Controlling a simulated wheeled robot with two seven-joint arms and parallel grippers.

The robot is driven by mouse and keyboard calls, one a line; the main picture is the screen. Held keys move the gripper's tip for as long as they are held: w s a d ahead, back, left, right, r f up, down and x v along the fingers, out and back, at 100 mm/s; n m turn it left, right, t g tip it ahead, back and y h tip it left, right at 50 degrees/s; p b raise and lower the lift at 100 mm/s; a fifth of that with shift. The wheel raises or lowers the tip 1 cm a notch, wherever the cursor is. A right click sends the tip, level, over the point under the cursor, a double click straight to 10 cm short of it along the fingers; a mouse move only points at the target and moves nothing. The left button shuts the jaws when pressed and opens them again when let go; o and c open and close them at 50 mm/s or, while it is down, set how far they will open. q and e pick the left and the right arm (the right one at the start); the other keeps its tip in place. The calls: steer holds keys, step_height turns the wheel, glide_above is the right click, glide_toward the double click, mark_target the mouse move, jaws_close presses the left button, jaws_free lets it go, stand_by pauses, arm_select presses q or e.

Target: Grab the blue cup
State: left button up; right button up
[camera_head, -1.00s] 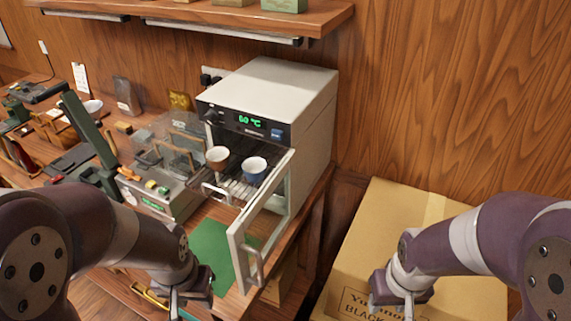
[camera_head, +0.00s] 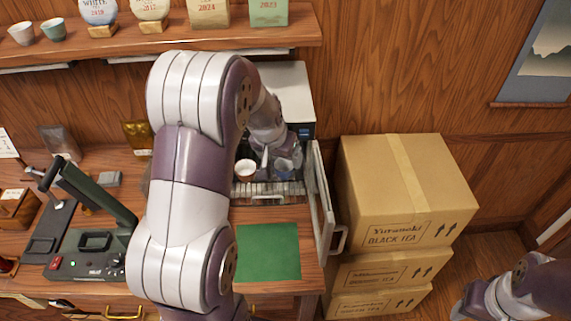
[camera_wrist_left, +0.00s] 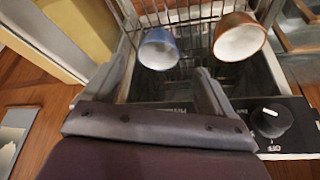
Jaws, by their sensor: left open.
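In the left wrist view the blue cup (camera_wrist_left: 159,48) is just beyond and between the fingertips of my left gripper (camera_wrist_left: 166,70), and the brown cup (camera_wrist_left: 240,38) is off to the right. My left gripper is open and empty, inside the oven's mouth. In the head view my forearm and wrist partly hide it. My right arm is at the bottom right; its fingers are not clearly visible.
The oven door (camera_head: 322,205) stands open on the right side. A green mat (camera_head: 268,252) lies in front of the oven. Stacked cardboard boxes (camera_head: 405,190) stand to the right. A press device (camera_head: 90,245) is on the left of the table.

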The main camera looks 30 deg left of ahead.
mark_target(287, 169)
arm_select(q)
steer(key=p+x, duration=0.1)
steer(key=x, duration=0.5)
steer(key=shift+p, duration=0.4)
steer(key=shift+w+d+f, duration=0.1)
steer(key=shift+w+f, duration=0.15)
steer(key=shift+w, duration=0.05)
steer(key=shift+s+r, duration=0.1)
steer(key=shift+s, duration=0.05)
steer(key=c, duration=1)
steer(key=shift+r, duration=0.1)
